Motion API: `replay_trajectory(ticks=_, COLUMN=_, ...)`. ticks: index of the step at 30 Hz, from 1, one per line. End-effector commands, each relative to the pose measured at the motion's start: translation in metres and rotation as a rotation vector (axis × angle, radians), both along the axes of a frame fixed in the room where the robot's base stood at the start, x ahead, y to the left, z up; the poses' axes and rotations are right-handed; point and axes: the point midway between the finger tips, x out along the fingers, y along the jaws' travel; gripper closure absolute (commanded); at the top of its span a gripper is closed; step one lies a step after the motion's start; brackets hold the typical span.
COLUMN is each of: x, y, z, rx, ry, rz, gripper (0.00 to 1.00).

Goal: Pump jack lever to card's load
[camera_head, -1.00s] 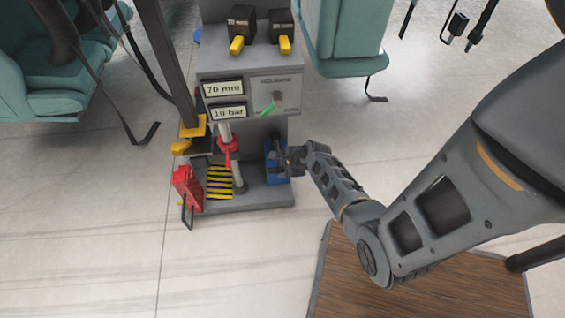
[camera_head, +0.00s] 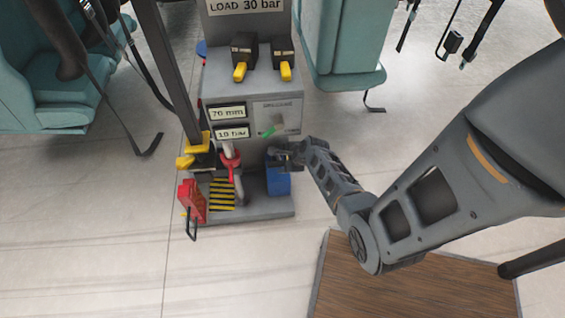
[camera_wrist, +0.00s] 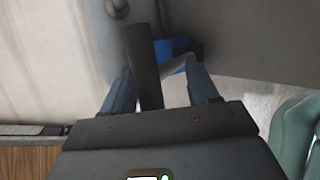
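The blue jack (camera_head: 278,181) stands at the right of the grey stand's base. My gripper (camera_head: 287,153) is at its top in the head view. Part of the blue jack (camera_wrist: 172,50) shows behind. The card (camera_head: 246,6) reads "LOAD 30 bar". The upper display (camera_head: 227,112) reads 70 mm. The lower display (camera_head: 232,132) shows a bar value in the tens, its last digit blurred.
A green-tipped knob (camera_head: 272,130) is on the stand's panel. A red hook-like part (camera_head: 230,158), a striped plate (camera_head: 222,193) and a red block (camera_head: 192,200) are left of the jack. Teal seats (camera_head: 340,45) stand behind.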

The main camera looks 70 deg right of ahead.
Motion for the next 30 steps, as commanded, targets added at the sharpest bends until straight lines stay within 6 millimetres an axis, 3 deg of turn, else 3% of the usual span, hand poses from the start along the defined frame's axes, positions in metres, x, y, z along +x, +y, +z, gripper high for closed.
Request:
replay_trajectory(ticks=6, x=-0.001, y=0.003, z=0.0, rx=0.004, ry=0.002, rz=0.002, gripper=0.2)
replay_trajectory(ticks=14, x=-0.002, y=0.004, z=0.001, rx=0.007, ry=0.003, rz=0.004, gripper=0.2)
replay_trajectory(ticks=30, x=-0.039, y=0.022, z=0.059, rx=0.005, ry=0.002, rz=0.002, gripper=0.2)
